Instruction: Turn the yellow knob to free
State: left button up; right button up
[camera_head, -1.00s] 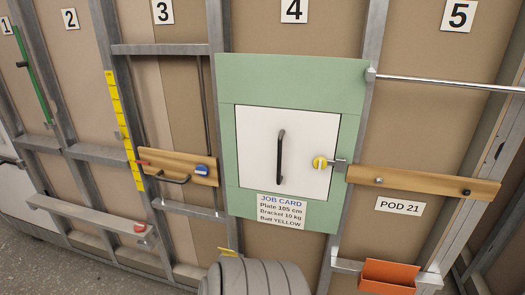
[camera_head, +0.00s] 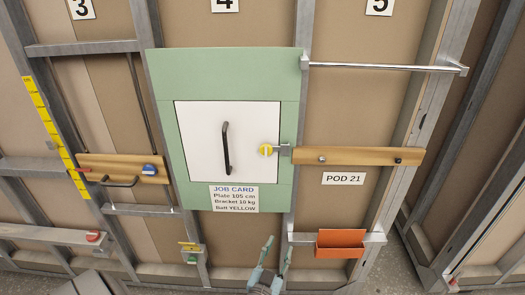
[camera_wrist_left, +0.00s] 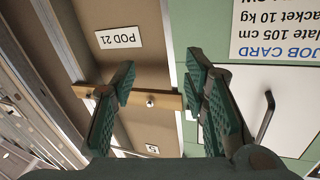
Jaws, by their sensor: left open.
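The yellow knob (camera_head: 266,150) is a small round knob at the right edge of the white door panel (camera_head: 200,140), beside a grey latch piece (camera_head: 284,150) on the green frame. My left gripper (camera_head: 278,248) is at the bottom of the head view, below the knob and apart from it. Its fingers are spread and empty. In the left wrist view my left gripper (camera_wrist_left: 160,73) shows wide open, with the scene upside down. The knob is not clearly visible there, perhaps behind a finger. My right gripper is not in view.
A wooden rail (camera_head: 360,157) runs right of the latch. The door has a black handle (camera_head: 226,148). A job card (camera_head: 234,198) hangs below it. An orange bin (camera_head: 341,243) sits right of the gripper, and a chrome bar (camera_head: 385,67) is above.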

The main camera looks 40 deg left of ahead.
aim_at(266, 155)
pick_arm(q)
jog(key=a+r+n+y+p, duration=0.1)
jog(key=a+r+n+y, duration=0.25)
jog(key=r, duration=0.45)
jog(key=a+r+n+y, duration=0.2)
jog(key=r+y, duration=0.3)
jog(key=r, duration=0.4)
jog(key=shift+t+h, duration=0.25)
jog(key=shift+t, duration=0.05)
jog(key=x, duration=1.3)
jog(key=shift+w+f, duration=0.15)
jog(key=shift+f, duration=0.15)
jog(key=shift+w+a+r, duration=0.2)
jog(key=shift+w+r, duration=0.05)
jog(key=c, duration=0.9)
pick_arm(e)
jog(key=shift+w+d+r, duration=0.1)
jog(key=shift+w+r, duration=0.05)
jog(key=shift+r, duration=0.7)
